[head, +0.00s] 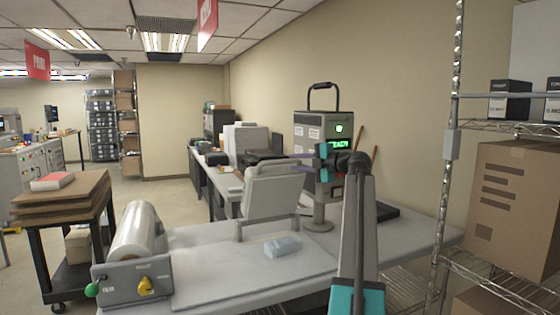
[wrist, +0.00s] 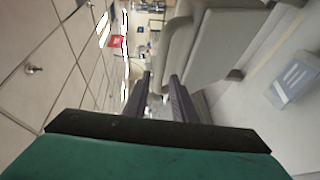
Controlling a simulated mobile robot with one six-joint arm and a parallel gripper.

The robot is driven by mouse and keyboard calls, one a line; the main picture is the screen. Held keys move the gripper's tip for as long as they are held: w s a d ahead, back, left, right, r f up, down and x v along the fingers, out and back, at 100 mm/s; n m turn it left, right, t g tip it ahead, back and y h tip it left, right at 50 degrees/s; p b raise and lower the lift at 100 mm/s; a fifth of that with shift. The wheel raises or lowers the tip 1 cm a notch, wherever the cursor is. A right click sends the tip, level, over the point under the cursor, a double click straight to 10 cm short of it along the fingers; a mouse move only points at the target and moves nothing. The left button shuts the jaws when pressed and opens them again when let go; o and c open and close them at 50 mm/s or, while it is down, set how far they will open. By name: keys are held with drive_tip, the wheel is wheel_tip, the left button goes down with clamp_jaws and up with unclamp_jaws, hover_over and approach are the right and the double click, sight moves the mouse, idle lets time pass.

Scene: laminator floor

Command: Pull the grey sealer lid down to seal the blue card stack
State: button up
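The grey sealer lid (head: 272,192) stands raised and tilted over the table. In the wrist view the lid (wrist: 225,45) fills the upper middle, with a grey bar (wrist: 174,45) along its edge just beyond my fingertips. The pale blue card stack (head: 283,246) lies on the grey sealer bed below the lid; it also shows at the right of the wrist view (wrist: 293,80). My gripper (head: 297,163) is at the lid's upper right edge. In the wrist view its two dark fingers (wrist: 162,85) are apart with nothing seen gripped between them. Contact with the bar is unclear.
A film roll (head: 135,233) sits on a grey unit with green and yellow knobs at the table's left. A grey machine (head: 325,125) with a lit green display stands behind my gripper. A wire shelf with boxes (head: 515,200) is at right. The table's front is clear.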

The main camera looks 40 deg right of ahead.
sight(281, 162)
drive_tip(key=w+p, duration=0.1)
drive_tip(key=w, duration=0.1)
drive_tip(key=w+p, duration=0.1)
drive_tip(key=w, duration=0.4)
drive_tip(key=shift+w+f+p, duration=0.15)
drive_tip(key=shift+f+p, duration=0.2)
drive_tip(key=shift+p, duration=0.05)
drive_tip(key=shift+w+f, duration=0.25)
drive_tip(key=shift+w, duration=0.55)
drive_tip(key=shift+a, duration=0.1)
drive_tip(key=shift+c, duration=0.4)
clamp_jaws()
